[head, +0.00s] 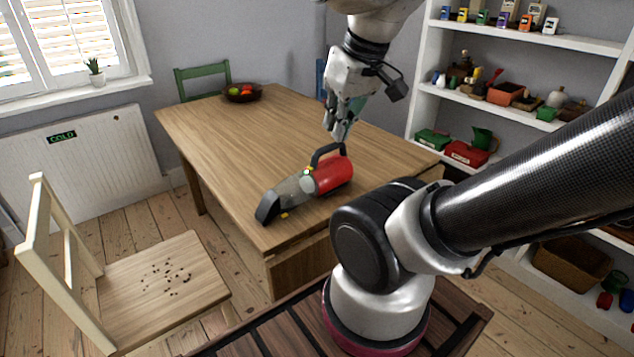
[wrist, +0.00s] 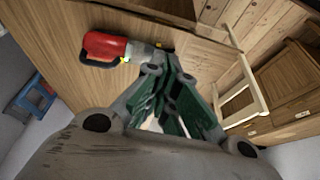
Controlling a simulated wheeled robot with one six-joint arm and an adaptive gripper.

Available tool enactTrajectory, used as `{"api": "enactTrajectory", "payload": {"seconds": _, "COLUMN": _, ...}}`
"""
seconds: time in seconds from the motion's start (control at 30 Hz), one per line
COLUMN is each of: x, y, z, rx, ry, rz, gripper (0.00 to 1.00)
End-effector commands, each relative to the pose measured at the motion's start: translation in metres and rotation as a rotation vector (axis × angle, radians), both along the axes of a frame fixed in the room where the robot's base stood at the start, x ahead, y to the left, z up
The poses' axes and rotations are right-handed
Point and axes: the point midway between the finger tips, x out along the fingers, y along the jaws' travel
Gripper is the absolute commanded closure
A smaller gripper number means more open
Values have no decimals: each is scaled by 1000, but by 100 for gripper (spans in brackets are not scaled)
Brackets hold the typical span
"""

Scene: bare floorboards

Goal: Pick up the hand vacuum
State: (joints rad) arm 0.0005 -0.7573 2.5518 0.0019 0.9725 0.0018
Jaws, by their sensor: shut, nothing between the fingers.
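The hand vacuum (head: 330,176) lies on the wooden table near its front corner. It has a red body, a black handle arching on top and a grey, see-through nozzle pointing to the lower left. My gripper (head: 338,136) points down just above and behind the handle; whether it touches the handle is unclear. It is shut with nothing in it. In the wrist view the hand vacuum (wrist: 105,46) shows at the upper left, beyond the shut fingers (wrist: 172,70), which cover part of its nozzle end.
A fruit bowl (head: 243,92) stands at the table's far end. The wooden table (head: 215,125) is otherwise clear. A cream chair (head: 165,275) with dark crumbs on its seat stands at left. White shelves (head: 540,38) with pots and boxes stand at right.

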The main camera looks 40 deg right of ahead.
Motion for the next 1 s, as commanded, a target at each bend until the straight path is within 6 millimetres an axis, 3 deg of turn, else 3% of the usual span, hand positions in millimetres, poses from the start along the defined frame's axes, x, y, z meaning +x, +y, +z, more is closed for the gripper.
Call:
{"api": "enactTrajectory", "payload": {"seconds": 0.23, "x": 0, "y": 0, "z": 0, "rx": 0, "ry": 0, "rz": 0, "gripper": 98}}
{"api": "enactTrajectory", "payload": {"seconds": 0.37, "x": -1, "y": -5, "z": -2, "rx": 0, "ry": 8, "rz": -27, "gripper": 74}}
{"api": "enactTrajectory", "payload": {"seconds": 0.47, "x": -2, "y": -20, "z": -17, "rx": 4, "ry": 85, "rz": -100, "gripper": 56}}
{"api": "enactTrajectory", "payload": {"seconds": 0.57, "x": 2, "y": -38, "z": -36, "rx": 41, "ry": 189, "rz": -207, "gripper": 54}}
{"api": "enactTrajectory", "payload": {"seconds": 0.77, "x": 43, "y": -64, "z": -87, "rx": 285, "ry": 283, "rz": -524, "gripper": 54}}
{"api": "enactTrajectory", "payload": {"seconds": 1.0, "x": 122, "y": -117, "z": -154, "rx": 590, "ry": 170, "rz": -986, "gripper": 54}}
